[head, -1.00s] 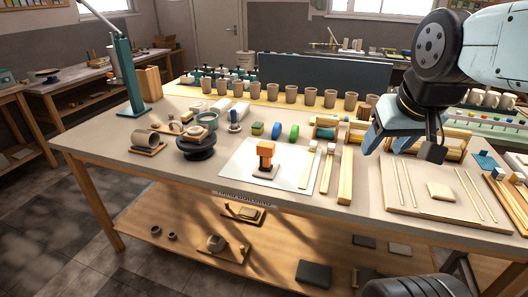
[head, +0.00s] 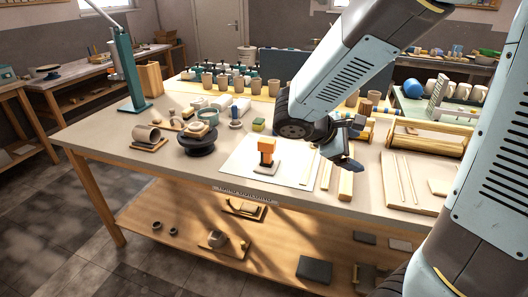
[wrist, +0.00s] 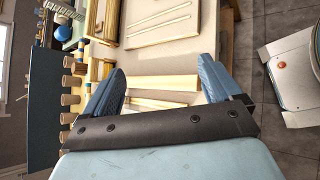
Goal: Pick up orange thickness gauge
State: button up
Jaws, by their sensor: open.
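The gauge does not show in the wrist view.
A dark turntable (head: 199,140) with a bowl stands left of the sheet. Several cups stand in a row behind, partly hidden by my arm. Wooden strips (head: 328,172) and a board (head: 410,185) lie to the right. The table's front edge is close to the gauge.

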jog(key=w+a+f+n+t+h, duration=0.1)
jog(key=w+a+f+n+t, duration=0.1)
jog(key=w+a+n+t, duration=0.3)
jog(key=w+a+f+n+t, duration=0.2)
jog(key=a+n, duration=0.2)
jog(key=a, duration=0.3)
jog(key=n+t+y, duration=0.5)
jog(key=n+t, duration=0.2)
jog(key=n, duration=0.2)
send_near(265, 144)
jog(key=x, duration=1.2)
jog(key=c, duration=1.2)
